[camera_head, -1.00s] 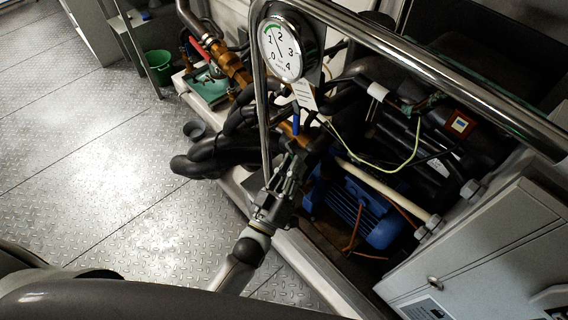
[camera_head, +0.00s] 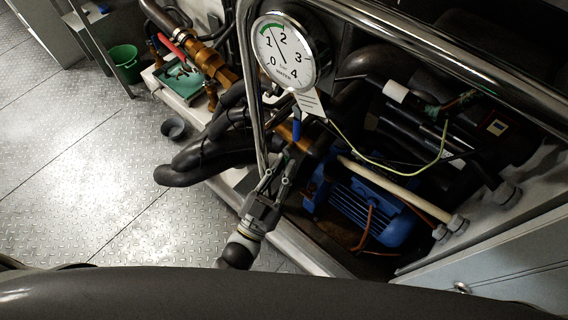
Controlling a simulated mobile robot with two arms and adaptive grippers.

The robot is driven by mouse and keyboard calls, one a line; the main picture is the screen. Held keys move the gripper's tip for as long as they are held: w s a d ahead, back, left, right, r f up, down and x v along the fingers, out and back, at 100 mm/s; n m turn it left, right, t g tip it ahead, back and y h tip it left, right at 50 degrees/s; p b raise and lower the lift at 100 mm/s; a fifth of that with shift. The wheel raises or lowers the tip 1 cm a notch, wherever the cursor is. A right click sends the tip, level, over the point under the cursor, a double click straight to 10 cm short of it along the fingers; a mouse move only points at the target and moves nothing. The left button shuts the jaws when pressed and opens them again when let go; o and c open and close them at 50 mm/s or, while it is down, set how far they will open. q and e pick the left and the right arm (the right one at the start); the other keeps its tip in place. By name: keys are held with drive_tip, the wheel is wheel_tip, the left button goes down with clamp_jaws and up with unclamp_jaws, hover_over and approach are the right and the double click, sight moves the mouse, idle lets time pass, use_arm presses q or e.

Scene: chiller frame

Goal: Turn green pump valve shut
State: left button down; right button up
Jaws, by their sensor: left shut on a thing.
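My left gripper (camera_head: 282,168) reaches up from the lower middle of the head view. Its fingers are closed at the brass pipe (camera_head: 297,138) just above the blue motor. It is shut on a small part there, most likely the valve handle, which the fingers mostly hide. I cannot make out a green colour on it or tell its angle. A blue lever (camera_head: 296,130) stands just above the fingertips. My right gripper is not in view.
A round pressure gauge (camera_head: 284,52) and a chrome rail (camera_head: 420,52) stand above the gripper. The blue motor (camera_head: 365,208) is to its right, black insulated pipes (camera_head: 205,155) to its left. A grey cabinet (camera_head: 500,270) is lower right. Open floor lies left.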

use_arm(q)
drive_tip(key=c, duration=1.5)
unclamp_jaws()
drive_tip(key=shift+o, duration=0.2)
drive_tip(key=v, duration=0.8)
drive_tip(key=shift+d+f, duration=0.1)
